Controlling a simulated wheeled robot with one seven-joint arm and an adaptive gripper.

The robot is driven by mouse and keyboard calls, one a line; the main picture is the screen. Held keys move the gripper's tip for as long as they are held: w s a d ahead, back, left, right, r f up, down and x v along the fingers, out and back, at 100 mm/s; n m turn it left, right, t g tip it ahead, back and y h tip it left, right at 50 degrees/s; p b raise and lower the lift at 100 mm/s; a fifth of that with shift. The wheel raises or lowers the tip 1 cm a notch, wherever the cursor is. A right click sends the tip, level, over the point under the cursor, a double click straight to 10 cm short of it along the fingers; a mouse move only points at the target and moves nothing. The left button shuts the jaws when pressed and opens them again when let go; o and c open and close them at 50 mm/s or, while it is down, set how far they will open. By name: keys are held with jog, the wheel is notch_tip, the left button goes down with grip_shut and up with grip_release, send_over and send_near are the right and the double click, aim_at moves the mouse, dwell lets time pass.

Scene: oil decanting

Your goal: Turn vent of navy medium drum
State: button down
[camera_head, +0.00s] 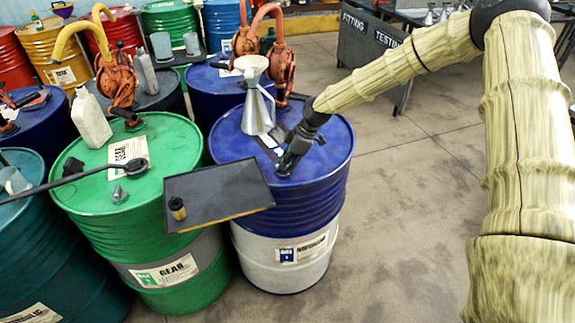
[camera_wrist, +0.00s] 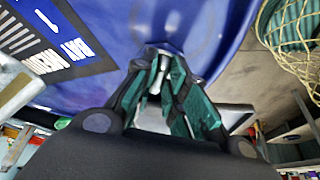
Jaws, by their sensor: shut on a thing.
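The navy drum (camera_head: 310,205) stands in the middle of the head view, with a blue top and a white lower band. Its blue top also fills the upper part of the wrist view (camera_wrist: 215,25). My gripper (camera_head: 286,166) reaches down to the drum's top near its front edge. In the wrist view my gripper (camera_wrist: 165,68) has its green-padded fingers closed around a small silver-grey part, the vent (camera_wrist: 155,77), at the drum's top. The fingers hide most of the vent, so how far it is turned cannot be told.
A metal funnel can (camera_head: 257,105) stands on the navy drum, close behind my gripper. A dark tray (camera_head: 225,205) overlaps the drum's left front edge. A green drum (camera_head: 175,225) stands to the left. Red hand pumps (camera_head: 283,68) rise behind. Open floor (camera_head: 410,215) lies to the right.

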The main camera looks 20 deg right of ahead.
jog(key=shift+f+n, duration=0.15)
jog(key=shift+n, duration=0.45)
jog(key=c, duration=1.4)
grip_release()
jog(key=shift+c, duration=0.2)
jog(key=v, duration=1.2)
jog(key=shift+w+d, duration=0.15)
jog(key=shift+w, duration=0.1)
